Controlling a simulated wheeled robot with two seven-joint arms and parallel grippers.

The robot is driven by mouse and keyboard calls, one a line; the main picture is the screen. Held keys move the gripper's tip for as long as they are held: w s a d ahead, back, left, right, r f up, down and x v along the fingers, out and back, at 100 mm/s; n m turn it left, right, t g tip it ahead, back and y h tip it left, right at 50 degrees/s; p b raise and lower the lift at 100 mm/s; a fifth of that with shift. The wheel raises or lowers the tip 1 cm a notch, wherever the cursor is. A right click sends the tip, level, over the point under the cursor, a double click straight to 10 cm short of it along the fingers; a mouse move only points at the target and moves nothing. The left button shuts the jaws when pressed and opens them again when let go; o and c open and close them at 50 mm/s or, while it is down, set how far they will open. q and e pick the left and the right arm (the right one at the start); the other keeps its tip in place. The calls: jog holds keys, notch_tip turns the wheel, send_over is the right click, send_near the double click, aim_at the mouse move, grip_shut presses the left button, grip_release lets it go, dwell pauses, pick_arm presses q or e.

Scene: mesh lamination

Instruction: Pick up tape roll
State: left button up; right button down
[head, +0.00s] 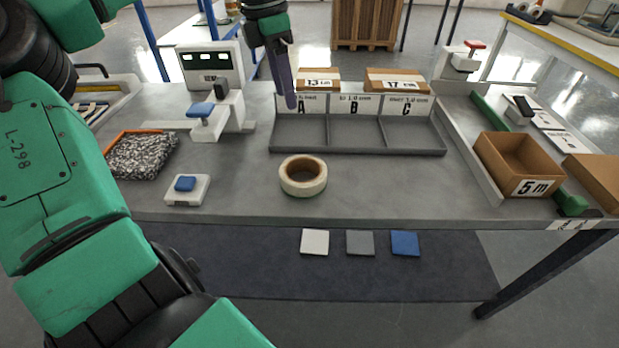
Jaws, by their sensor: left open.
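The tape roll (290,187), cream with a brown core, lies flat on the grey table near its front edge, in the middle of the head view. My left gripper (287,95) is in the air behind the roll, pointing down near the left end of the compartment tray. It is open and empty, seen edge-on so that its fingers overlap. It is clearly apart from the roll. My right gripper is not in view.
A grey tray (357,152) with compartments A, B and C stands behind the roll. A mesh-filled orange tray (118,139) and a blue-buttoned block (187,198) are at left. A "5 m" cardboard box (490,160) is at right. The table around the roll is clear.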

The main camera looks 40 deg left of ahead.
aim_at(295, 157)
pick_arm(q)
jog(key=f+b, duration=0.1)
jog(key=f, duration=0.4)
jog(key=f+b, duration=0.1)
jog(key=f, duration=0.5)
jog(key=w+d+f+b, duration=0.1)
jog(key=f, duration=0.5)
jog(key=shift+r, duration=0.1)
grip_shut()
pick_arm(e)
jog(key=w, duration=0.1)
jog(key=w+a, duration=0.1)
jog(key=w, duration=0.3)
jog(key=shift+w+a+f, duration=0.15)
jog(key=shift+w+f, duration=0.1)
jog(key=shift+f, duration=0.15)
